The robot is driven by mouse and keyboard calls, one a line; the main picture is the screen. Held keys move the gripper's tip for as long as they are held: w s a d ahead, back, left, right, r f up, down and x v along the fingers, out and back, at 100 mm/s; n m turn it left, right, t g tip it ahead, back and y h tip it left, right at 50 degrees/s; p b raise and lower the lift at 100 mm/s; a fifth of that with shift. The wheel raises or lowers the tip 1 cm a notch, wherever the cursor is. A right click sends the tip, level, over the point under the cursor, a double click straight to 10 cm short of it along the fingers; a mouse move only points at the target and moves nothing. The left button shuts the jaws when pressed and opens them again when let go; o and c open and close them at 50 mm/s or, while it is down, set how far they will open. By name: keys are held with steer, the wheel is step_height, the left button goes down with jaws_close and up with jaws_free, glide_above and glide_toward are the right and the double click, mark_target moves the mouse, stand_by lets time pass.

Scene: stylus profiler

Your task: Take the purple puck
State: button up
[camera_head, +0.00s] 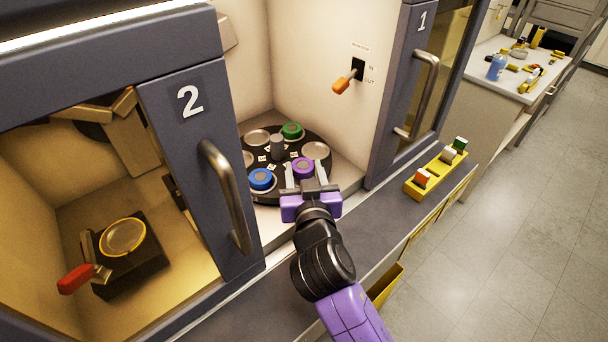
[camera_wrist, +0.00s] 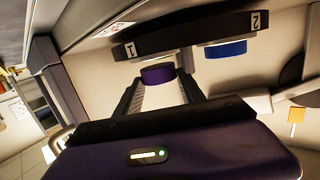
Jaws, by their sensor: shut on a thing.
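The purple puck (camera_head: 303,167) is at the front of a dark round carousel (camera_head: 280,192) inside the cabinet opening.
An orange-tipped lever (camera_head: 345,82) is on the cabinet's inner wall. Door 2 (camera_head: 200,170) stands left of my arm and door 1 (camera_head: 415,80) to the right. A yellow rack (camera_head: 437,176) with small blocks lies on the front ledge. A red-handled stage (camera_head: 125,255) is behind door 2.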

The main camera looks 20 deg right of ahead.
mark_target(304, 172)
step_height(304, 172, up, 18)
steer(key=shift+r+p, duration=0.15)
steer(key=shift+p, duration=0.2)
steer(key=o, duration=0.8)
steer(key=shift+c, duration=0.2)
jaws_close()
